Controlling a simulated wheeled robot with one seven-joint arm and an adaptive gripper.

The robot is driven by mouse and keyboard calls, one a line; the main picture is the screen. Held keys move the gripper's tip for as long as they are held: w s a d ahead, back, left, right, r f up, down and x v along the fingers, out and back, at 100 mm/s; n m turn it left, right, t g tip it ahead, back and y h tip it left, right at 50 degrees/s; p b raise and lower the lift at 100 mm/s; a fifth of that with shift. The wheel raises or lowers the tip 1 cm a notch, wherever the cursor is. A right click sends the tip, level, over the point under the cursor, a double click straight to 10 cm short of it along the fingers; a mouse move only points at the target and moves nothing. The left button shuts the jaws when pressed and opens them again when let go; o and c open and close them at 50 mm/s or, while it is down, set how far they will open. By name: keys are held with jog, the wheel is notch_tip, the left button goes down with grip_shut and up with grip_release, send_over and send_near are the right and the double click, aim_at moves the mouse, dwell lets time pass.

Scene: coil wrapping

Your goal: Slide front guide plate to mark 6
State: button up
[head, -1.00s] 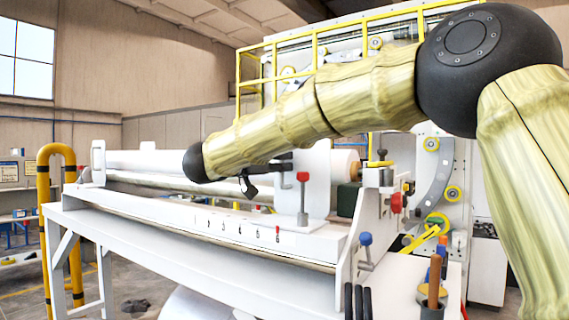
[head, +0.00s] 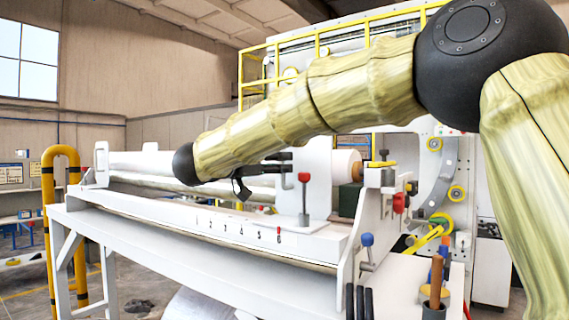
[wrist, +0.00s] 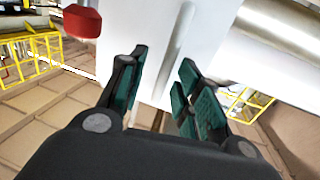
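The front guide plate (head: 318,160) is an upright white plate on the white rail, with a red-knobbed lever (head: 304,178) at its foot. It stands a little right of the red mark 6 (head: 279,237) on the scale. My gripper (head: 283,162) is just left of the plate in the head view, partly hidden by my arm. In the wrist view my gripper (wrist: 157,92) has its green-padded fingers spread, with the white plate (wrist: 215,30) right ahead of them. I cannot tell whether they touch it. The red knob (wrist: 82,22) shows at upper left.
A long white roller (head: 140,160) lies behind the rail. A white end frame with a red knob (head: 399,202) and a blue-knobbed lever (head: 367,241) stands at right. A tool cup (head: 433,308) is at front right. A yellow post (head: 48,230) stands at left.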

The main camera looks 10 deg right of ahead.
jog(key=v, duration=0.9)
